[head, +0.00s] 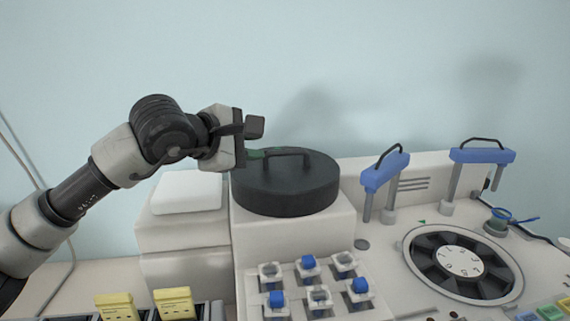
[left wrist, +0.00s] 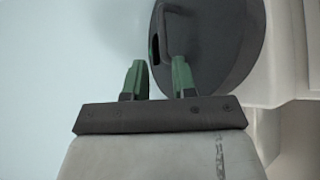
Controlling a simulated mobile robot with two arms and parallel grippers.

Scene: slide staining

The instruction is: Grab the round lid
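The round lid (head: 285,188) is a dark grey disc with an arched handle (head: 287,152) on top. It sits on a white block of the machine in the head view. It also shows in the left wrist view (left wrist: 220,45), with its handle (left wrist: 165,30) near the top. My left gripper (head: 262,153) is at the lid's left back edge, near the handle. In the left wrist view its two green fingertips (left wrist: 158,72) are apart with nothing between them. The handle lies beyond the fingertips and appears untouched. My right gripper is not in view.
A white box (head: 187,192) stands left of the lid. In front is a rack (head: 320,296) of small jars, some with blue caps. Two blue-handled holders (head: 385,170) and a round dark carousel (head: 462,266) are to the right. Yellow pieces (head: 174,303) sit at the front left.

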